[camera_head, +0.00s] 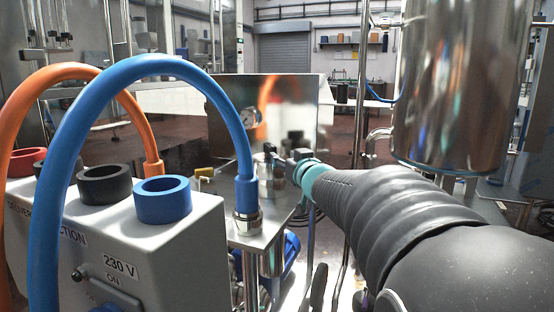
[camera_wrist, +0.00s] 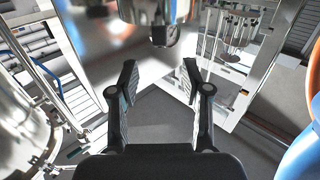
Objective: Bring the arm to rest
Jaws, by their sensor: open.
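My gripper (camera_wrist: 159,80) shows in the wrist view with its two dark fingers spread apart and nothing between them. A metal fitting (camera_wrist: 155,10) with a dark part under it stands beyond the fingertips, and I see a gap of floor below it. In the head view my grey, ribbed arm reaches in from the lower right. My gripper (camera_head: 272,152) is small there, past the teal ring, in front of a shiny metal panel (camera_head: 300,100). Its fingers are hard to make out in that view.
A grey box (camera_head: 120,240) with a blue hose (camera_head: 70,130) and an orange hose (camera_head: 20,130) stands at left. A metal table (camera_head: 245,235) lies under my gripper. A large steel tank (camera_head: 460,80) hangs at upper right, close above my arm.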

